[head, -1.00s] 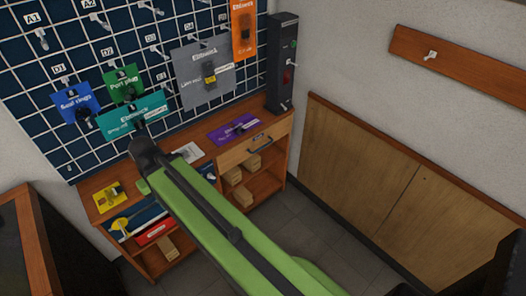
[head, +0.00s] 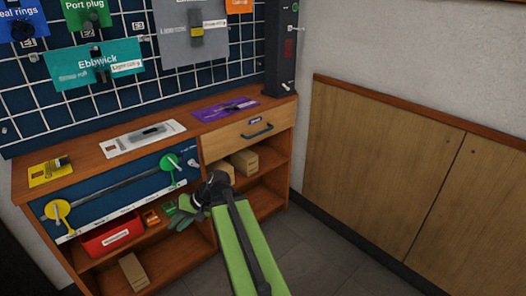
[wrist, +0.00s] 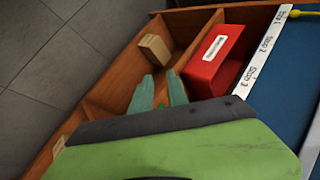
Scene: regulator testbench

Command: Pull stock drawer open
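The stock drawer (head: 232,144) has a light wood front with a dark bar handle (head: 257,131) and a small label, at the upper right of the wooden bench in the head view. Its front looks flush with the bench, so it appears closed. My gripper (head: 178,214) is below and left of the drawer, apart from the handle, in front of the lower shelves. In the wrist view my gripper (wrist: 160,84) shows two green fingers spread with an empty gap between them. The drawer and handle cannot be made out in the wrist view.
A red bin (head: 112,236) and cardboard boxes (head: 244,161) sit on the shelves. A blue panel (head: 120,200) with yellow and green round tags hangs left of the drawer. A purple card (head: 226,109) lies on the benchtop. The floor (head: 300,235) at right is clear.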

